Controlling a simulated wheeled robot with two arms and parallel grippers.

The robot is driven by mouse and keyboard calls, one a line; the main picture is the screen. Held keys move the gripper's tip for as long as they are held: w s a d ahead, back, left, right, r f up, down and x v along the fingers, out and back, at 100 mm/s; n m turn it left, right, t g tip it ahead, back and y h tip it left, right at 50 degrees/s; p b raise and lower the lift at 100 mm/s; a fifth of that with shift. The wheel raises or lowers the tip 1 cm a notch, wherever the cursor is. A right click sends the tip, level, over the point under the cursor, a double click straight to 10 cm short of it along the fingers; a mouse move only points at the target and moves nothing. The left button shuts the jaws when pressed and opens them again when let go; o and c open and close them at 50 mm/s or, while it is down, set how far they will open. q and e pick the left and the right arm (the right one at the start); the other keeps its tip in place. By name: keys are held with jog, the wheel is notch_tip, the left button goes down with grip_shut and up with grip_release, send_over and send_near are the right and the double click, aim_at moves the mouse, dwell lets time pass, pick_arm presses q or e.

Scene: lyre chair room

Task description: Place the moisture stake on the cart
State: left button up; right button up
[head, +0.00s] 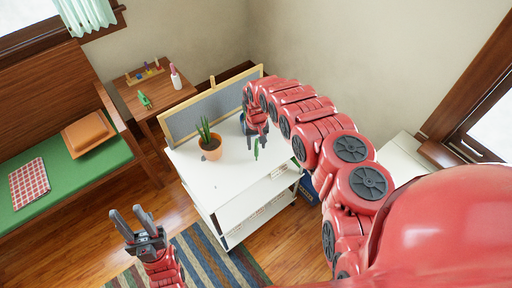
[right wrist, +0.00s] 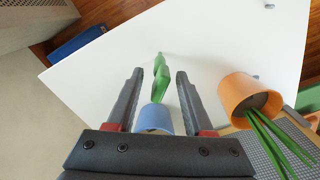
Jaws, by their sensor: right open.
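A slim green piece, which looks like the moisture stake (head: 256,148), shows at the white cart top (head: 185,165). My right gripper (head: 257,140) is open above the cart, with its fingertips close to the green piece. In the right wrist view the green piece (right wrist: 160,75) shows between the two open fingers (right wrist: 160,80), apart from both. I cannot tell whether it lies on the top or stands upright. A blue pot (right wrist: 155,118) shows behind the fingers. My left gripper (head: 127,211) is open and empty over the floor, left of the cart.
An orange pot with a spiky plant (head: 210,148) stands on the cart beside a grey framed board (head: 205,108). A wooden side table (head: 160,100) holds a green figure (head: 144,100) and a bottle (head: 175,77). A green-cushioned bench (head: 80,175) is at left. The cart's front top is mostly clear.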

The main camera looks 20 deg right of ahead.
notch_tip(320, 180, up, 7)
jog(key=shift+r+b, duration=0.2)
jog(key=shift+b, duration=0.8)
jog(key=shift+r, duration=0.75)
